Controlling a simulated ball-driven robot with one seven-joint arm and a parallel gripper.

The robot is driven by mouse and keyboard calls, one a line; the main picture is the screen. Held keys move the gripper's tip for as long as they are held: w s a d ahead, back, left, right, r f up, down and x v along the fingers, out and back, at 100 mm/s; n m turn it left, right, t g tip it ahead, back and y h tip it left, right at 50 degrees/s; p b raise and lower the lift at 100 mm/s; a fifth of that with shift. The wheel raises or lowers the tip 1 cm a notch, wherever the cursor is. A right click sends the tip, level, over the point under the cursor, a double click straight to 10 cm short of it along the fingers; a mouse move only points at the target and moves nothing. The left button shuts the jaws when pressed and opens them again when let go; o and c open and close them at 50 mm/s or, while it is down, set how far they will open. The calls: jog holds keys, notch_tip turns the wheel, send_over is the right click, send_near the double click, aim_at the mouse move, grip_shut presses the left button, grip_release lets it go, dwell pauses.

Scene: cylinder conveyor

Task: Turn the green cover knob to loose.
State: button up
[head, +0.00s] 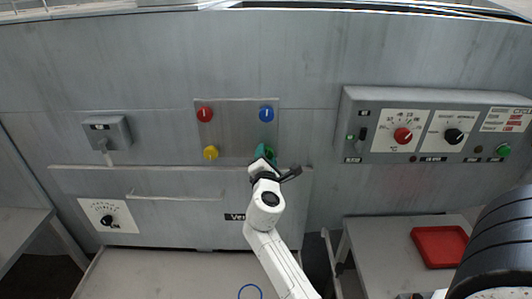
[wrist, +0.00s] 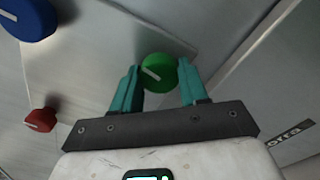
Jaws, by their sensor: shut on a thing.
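The green cover knob (wrist: 160,71) sits on a metal plate in the wrist view, between the two teal fingers of my gripper (wrist: 157,82). My gripper is shut on it. A white mark on the knob's face runs slantwise, from upper left to lower right in that view. In the head view my gripper (head: 265,153) is at the lower right corner of the knob plate (head: 238,132), and there it hides the green knob.
A red knob (head: 205,114), a blue knob (head: 266,113) and a yellow knob (head: 210,153) share the plate. A control box (head: 430,125) with dials is at the right. A red tray (head: 438,246) lies on a side table. A ledge (head: 90,179) runs below the plate.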

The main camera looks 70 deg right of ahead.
jog(key=shift+n, duration=0.6)
jog(key=shift+f+p, duration=0.1)
jog(key=shift+p, duration=0.2)
jog(key=o, duration=1.1)
jog(key=shift+c, duration=0.2)
jog(key=b+v, duration=0.2)
jog(key=v, duration=0.9)
jog(key=shift+w, duration=0.15)
